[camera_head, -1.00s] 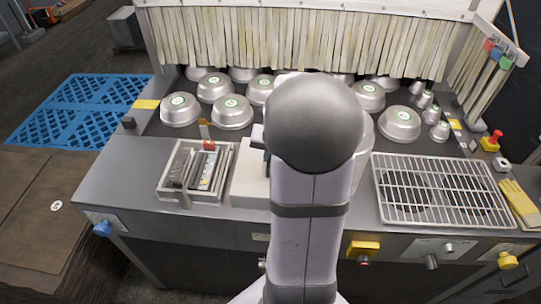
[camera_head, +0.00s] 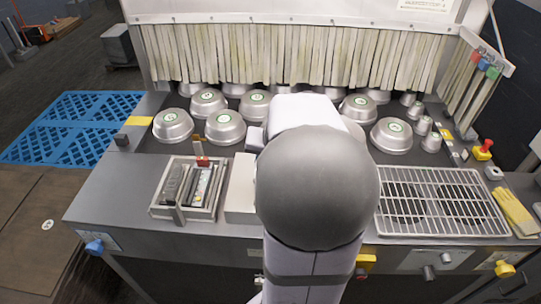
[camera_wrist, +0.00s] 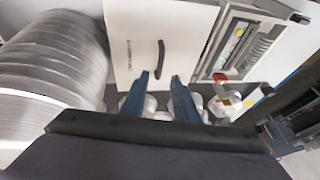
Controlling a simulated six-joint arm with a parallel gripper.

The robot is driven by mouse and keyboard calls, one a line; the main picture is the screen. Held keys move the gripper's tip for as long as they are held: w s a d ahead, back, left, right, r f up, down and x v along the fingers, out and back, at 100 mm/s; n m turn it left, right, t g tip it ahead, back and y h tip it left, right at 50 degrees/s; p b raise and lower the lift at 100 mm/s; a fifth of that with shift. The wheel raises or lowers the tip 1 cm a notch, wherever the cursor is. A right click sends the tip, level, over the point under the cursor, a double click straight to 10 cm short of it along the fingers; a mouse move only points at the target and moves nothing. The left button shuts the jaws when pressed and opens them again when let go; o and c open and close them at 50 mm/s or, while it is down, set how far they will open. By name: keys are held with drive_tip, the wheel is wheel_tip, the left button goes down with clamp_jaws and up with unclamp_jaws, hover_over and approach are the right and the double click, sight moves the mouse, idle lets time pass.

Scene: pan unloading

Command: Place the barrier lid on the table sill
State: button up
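A white panel with a dark handle, which looks like the barrier lid (camera_wrist: 128,35), lies flat in the wrist view; its left part also shows in the head view (camera_head: 240,185), beside my arm. My gripper (camera_wrist: 160,76) has two blue fingers, apart and empty, with the tips just short of the handle's near end. In the head view my arm hides the gripper and most of the panel. The grey table (camera_head: 110,190) has a bare front-left area; I cannot tell which part is the sill.
A tool tray (camera_head: 183,215) stands just left of the panel. A wire rack (camera_head: 440,200) lies at the right. Several upturned metal pans (camera_head: 225,127) stand behind, before a strip curtain (camera_head: 300,50). A large ribbed metal cylinder (camera_wrist: 50,65) is close left in the wrist view.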

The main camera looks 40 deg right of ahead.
drive_tip(key=shift+d+v, duration=0.4)
drive_tip(key=shift+v, duration=2.3)
drive_tip(key=s+a+f+n+g+y, duration=0.1)
drive_tip(key=s+a+f+n+g, duration=0.1)
drive_tip(key=s+a+f+n, duration=0.2)
drive_tip(key=s+a+f+n+g, duration=0.2)
drive_tip(key=s+a+f+n, duration=0.2)
drive_tip(key=a+f, duration=0.6)
drive_tip(key=a+n, duration=0.1)
drive_tip(key=a, duration=0.7)
drive_tip(key=shift+a+f+g+y+b, duration=0.3)
drive_tip(key=shift+a+y, duration=0.1)
wheel_tip(320, 180, down, 9)
drive_tip(key=b, duration=0.9)
